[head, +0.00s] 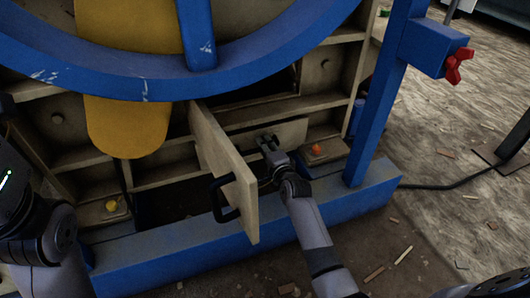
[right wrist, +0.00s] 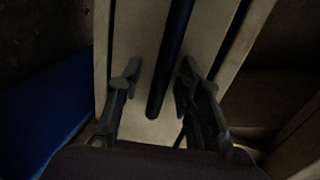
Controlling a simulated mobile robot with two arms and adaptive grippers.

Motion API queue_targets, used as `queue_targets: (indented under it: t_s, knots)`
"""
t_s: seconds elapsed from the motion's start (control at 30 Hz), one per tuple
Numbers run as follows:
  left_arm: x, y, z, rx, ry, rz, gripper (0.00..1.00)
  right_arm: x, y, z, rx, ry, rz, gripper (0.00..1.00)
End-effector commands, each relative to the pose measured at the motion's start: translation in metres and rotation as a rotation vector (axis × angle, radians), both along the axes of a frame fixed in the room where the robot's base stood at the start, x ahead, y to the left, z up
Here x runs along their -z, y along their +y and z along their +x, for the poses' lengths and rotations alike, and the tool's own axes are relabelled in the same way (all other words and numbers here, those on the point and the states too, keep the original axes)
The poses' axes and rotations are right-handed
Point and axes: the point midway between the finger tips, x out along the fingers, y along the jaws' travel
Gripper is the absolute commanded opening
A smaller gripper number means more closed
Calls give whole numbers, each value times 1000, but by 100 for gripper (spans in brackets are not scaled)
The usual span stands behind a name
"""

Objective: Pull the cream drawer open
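A cream front panel (head: 285,138) sits low in the machine, behind my right gripper; I take it for the drawer. My right gripper (head: 268,144) is at this panel. In the right wrist view the two dark fingers (right wrist: 158,92) are apart, one on each side of a dark bar handle (right wrist: 172,60) that runs in front of a cream surface (right wrist: 138,50). I see a gap on both sides of the bar. My left arm shows at the left edge of the head view, but its fingers do not show.
A cream door-like panel (head: 225,165) with a black handle (head: 221,200) juts out just left of my right gripper. A blue base beam (head: 190,258) runs below, and a blue post (head: 375,125) stands at right. A big blue wheel (head: 150,80) hangs above.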

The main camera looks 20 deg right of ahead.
Motion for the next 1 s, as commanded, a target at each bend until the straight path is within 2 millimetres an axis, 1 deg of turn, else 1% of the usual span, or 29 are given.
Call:
queue_targets:
  t_s: [0.27, 0.77, 1.0]
  knots:
    - [-1, 0, 0, 0, -1, 1, 33, 0, 0, 1, 0, 1, 1, 33]
    - [-1, 0, -1, 0, -2, 0, 33, 0, 0, 1, 0, 1, 1, 0]
    - [-1, 0, -1, 0, -2, 0, 33, 1, 0, 1, 0, 1, 0, 0]
